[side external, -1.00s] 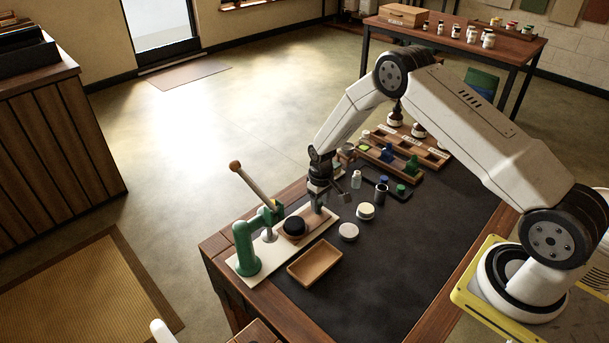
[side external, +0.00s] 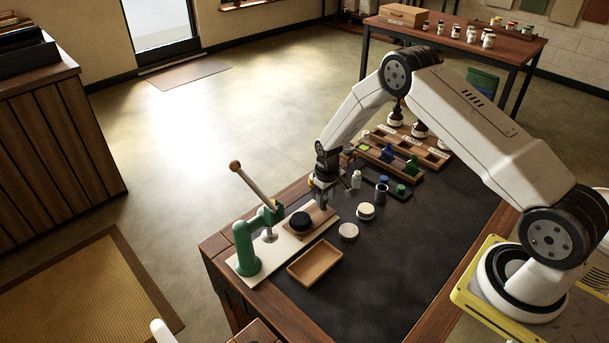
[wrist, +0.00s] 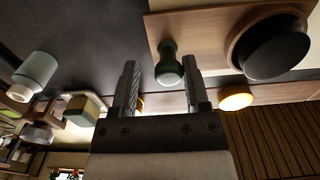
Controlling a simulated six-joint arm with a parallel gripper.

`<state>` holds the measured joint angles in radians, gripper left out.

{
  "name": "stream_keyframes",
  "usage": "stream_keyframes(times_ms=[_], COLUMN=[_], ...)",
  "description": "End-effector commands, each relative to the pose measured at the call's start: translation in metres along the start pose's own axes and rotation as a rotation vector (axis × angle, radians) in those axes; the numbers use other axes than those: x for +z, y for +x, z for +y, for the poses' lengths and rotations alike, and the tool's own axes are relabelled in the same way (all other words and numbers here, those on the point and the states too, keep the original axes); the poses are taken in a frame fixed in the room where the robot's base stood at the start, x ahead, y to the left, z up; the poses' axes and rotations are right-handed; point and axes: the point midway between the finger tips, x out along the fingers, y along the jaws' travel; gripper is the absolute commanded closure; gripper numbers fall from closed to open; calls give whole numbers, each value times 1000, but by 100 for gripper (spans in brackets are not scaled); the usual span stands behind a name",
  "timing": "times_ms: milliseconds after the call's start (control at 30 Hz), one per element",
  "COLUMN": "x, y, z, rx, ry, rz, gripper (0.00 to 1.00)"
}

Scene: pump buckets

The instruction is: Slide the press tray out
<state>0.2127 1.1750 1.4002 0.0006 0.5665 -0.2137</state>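The press tray (side external: 321,216) is a wooden slab carrying a black round pad (side external: 301,222). It lies on the cream base plate (side external: 249,271) of the green press (side external: 245,249), to the right of the press column. In the wrist view the tray (wrist: 196,30) is at the upper right with the black pad (wrist: 270,47). A dark green knob (wrist: 168,70) stands at its end. My gripper (side external: 323,204) is over the tray's far end. In the wrist view its fingers (wrist: 160,70) are apart, with the knob between them and a visible gap on the left.
The press lever (side external: 256,187) rises up and left. An empty wooden tray (side external: 314,264) lies in front of the base plate. A pale disc (side external: 348,231), a cream-lidded jar (side external: 365,211) and small bottles (side external: 356,180) stand to the right. The dark mat's front is clear.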

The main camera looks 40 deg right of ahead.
Motion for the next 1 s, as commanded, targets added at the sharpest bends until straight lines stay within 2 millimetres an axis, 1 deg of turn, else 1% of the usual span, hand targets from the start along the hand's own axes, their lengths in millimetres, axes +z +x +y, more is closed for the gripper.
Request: stream_keyframes(times_ms=[267,800,1000], x=[0,0,0], y=[0,0,-5], z=[1,-6,-6], rx=[1,1,1], ry=[1,0,0], rz=[0,0,1], gripper=[49,49,49])
